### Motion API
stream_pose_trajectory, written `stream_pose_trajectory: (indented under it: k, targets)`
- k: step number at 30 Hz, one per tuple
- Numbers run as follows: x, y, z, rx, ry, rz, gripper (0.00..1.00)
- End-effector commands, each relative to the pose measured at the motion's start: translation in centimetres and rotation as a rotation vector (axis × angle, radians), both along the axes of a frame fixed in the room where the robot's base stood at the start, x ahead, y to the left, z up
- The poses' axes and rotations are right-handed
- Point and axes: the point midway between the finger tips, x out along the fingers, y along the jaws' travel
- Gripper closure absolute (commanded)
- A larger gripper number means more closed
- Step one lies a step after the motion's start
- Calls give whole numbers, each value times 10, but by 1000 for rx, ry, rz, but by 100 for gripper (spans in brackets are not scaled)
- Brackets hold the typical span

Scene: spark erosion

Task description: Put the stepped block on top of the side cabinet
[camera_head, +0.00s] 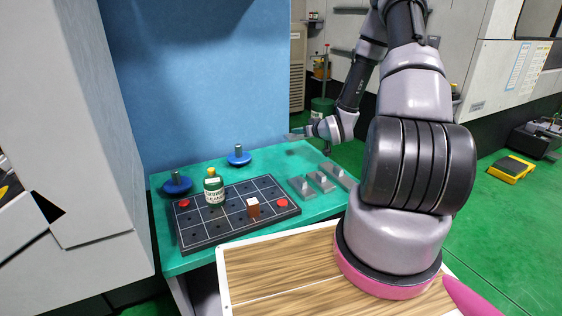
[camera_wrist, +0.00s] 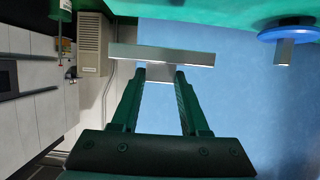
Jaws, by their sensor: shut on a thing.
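My gripper (camera_head: 303,133) is at the back right of the teal-topped bench (camera_head: 280,160), raised above its top. In the wrist view my gripper (camera_wrist: 161,70) is shut on a grey stepped block (camera_wrist: 160,55), a wide flat bar with a narrower stub between the fingertips. In the head view the held block (camera_head: 292,136) is small and partly merged with the fingers. Similar grey stepped blocks (camera_head: 321,181) lie in a row at the bench's right. I cannot tell which surface is the side cabinet.
A black gridded plate (camera_head: 232,219) holds a green bottle (camera_head: 213,188), a brown block (camera_head: 253,208) and red discs. Blue-based posts (camera_head: 239,156) stand behind it; one also shows in the wrist view (camera_wrist: 290,34). A blue wall (camera_head: 200,80) rises behind the bench. A wood-grain top (camera_head: 275,270) is in front.

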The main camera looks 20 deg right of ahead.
Motion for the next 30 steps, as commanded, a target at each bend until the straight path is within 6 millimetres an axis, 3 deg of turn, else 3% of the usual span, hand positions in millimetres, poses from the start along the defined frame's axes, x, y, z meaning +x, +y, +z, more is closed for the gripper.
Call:
stream_pose_trajectory:
  k: [3, 15, 30]
  targets:
    - [0, 1, -20, 2, 0, 0, 100]
    - [0, 1, -66, 0, -2, -1, 100]
    - [0, 1, -74, 0, -3, -1, 100]
